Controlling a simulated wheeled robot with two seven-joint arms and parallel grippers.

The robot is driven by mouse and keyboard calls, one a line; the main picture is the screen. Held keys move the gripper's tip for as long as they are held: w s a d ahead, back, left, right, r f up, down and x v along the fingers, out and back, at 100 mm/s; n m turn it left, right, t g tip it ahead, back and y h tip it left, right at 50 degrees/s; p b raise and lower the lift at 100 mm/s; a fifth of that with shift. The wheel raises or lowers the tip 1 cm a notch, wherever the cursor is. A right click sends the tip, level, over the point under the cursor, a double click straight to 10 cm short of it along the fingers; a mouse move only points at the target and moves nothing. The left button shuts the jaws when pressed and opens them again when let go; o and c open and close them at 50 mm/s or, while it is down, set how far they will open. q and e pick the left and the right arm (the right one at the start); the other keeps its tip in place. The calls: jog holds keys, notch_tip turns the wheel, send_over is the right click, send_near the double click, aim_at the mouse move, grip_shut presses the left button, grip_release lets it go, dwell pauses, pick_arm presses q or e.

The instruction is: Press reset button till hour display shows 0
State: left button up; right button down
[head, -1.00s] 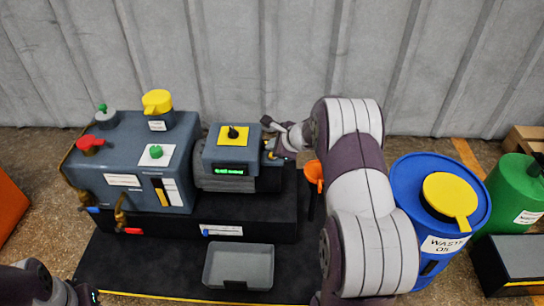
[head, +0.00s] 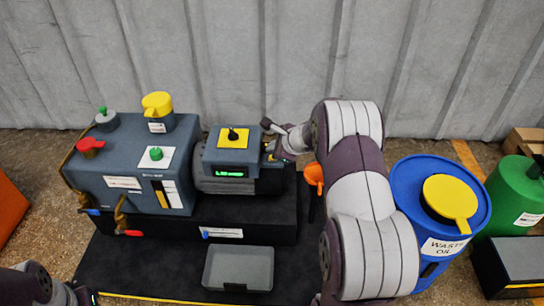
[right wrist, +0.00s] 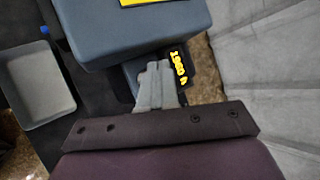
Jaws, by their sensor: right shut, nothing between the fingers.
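My right gripper (head: 270,146) is at the right end of the grey box. Its fingers (right wrist: 153,72) are shut with nothing between them. The reset button is not distinguishable; the fingers may hide it. I cannot tell if the tips touch anything. Only part of my left arm shows at lower left.
A larger grey housing (head: 125,180) with a green button (head: 155,153), red knob and yellow cap stands to the left. A grey tray (head: 238,268) lies in front. An orange funnel (head: 314,176), blue waste oil drum (head: 408,195) and green drum (head: 515,195) stand to the right.

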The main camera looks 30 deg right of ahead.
jog(key=shift+f, duration=0.1)
dwell(0.7)
jog(key=shift+f+b, duration=0.3)
jog(key=shift+b, duration=0.2)
jog(key=shift+f+b, duration=0.4)
dwell(0.5)
jog(key=shift+r, duration=0.1)
jog(key=shift+r+p, duration=0.6)
jog(key=shift+r, duration=0.05)
notch_tip(320, 180, up, 5)
jog(key=p, duration=0.4)
dwell(0.6)
